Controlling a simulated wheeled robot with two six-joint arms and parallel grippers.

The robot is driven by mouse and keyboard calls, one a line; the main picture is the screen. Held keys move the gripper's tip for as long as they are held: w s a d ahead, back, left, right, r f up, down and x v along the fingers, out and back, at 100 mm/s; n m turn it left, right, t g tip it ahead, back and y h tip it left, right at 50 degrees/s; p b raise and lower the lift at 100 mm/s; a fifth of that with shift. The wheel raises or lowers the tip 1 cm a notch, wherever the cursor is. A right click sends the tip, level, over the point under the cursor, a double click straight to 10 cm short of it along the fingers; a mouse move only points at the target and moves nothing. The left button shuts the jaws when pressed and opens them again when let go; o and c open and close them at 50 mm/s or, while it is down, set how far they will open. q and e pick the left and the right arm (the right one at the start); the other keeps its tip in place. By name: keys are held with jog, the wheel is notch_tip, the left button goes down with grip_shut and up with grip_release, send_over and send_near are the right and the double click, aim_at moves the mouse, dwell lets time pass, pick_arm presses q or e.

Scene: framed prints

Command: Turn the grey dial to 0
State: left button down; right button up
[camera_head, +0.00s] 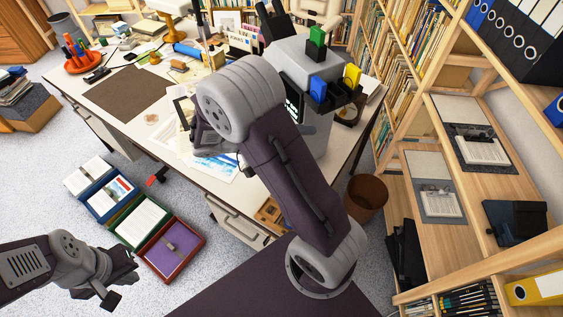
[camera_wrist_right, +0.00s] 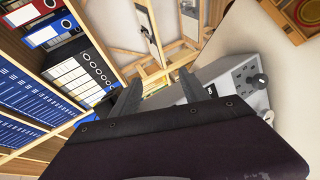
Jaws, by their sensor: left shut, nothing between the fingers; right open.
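A grey box-shaped device (camera_head: 316,135) stands near the table's right end, partly behind my right arm. Its display shows in the wrist view, but I cannot read it clearly. A round dark-grey knob (camera_wrist_right: 257,80) sits on the device's panel in the wrist view, right of my fingers. It may be the grey dial; its setting is not readable. My right gripper (camera_wrist_right: 158,78) is open and empty, with the knob outside its fingers. I cannot make it out clearly in the head view. My left gripper (camera_head: 112,295) is shut and empty at lower left, far from the device.
Green, blue and yellow pieces stand on the device's top. The table (camera_head: 245,200) carries papers, a brown mat (camera_head: 128,92) and many small items. Wooden shelves (camera_head: 435,150) rise close on the right. A brown bin (camera_head: 366,195) and several coloured trays (camera_head: 172,245) are on the floor.

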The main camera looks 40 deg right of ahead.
jog(key=w+a+f+n+t+h+b, duration=0.25)
jog(key=w+f+t+h, duration=0.2)
jog(key=w, duration=0.35)
jog(key=a+f+n, duration=0.1)
jog(key=f, duration=0.4)
jog(key=a+f+n+t+b, duration=0.1)
jog(key=a+f, duration=0.1)
jog(key=f, duration=0.3)
jog(key=a+f+n+b, duration=0.1)
jog(key=f+n, duration=0.1)
jog(key=f, duration=0.2)
jog(key=shift+w+a+f+t, duration=0.15)
jog(key=shift+f+t, duration=0.1)
jog(key=shift+f, duration=0.15)
jog(key=d, duration=0.5)
jog(key=w+d, duration=0.1)
jog(key=d, duration=0.1)
jog(key=shift+d+f, duration=0.1)
jog(key=shift+d, duration=0.1)
pick_arm(q)
notch_tip(320, 180, down, 5)
jog(key=shift+a+f, duration=0.1)
jog(key=shift+f, duration=0.1)
pick_arm(e)
grip_shut()
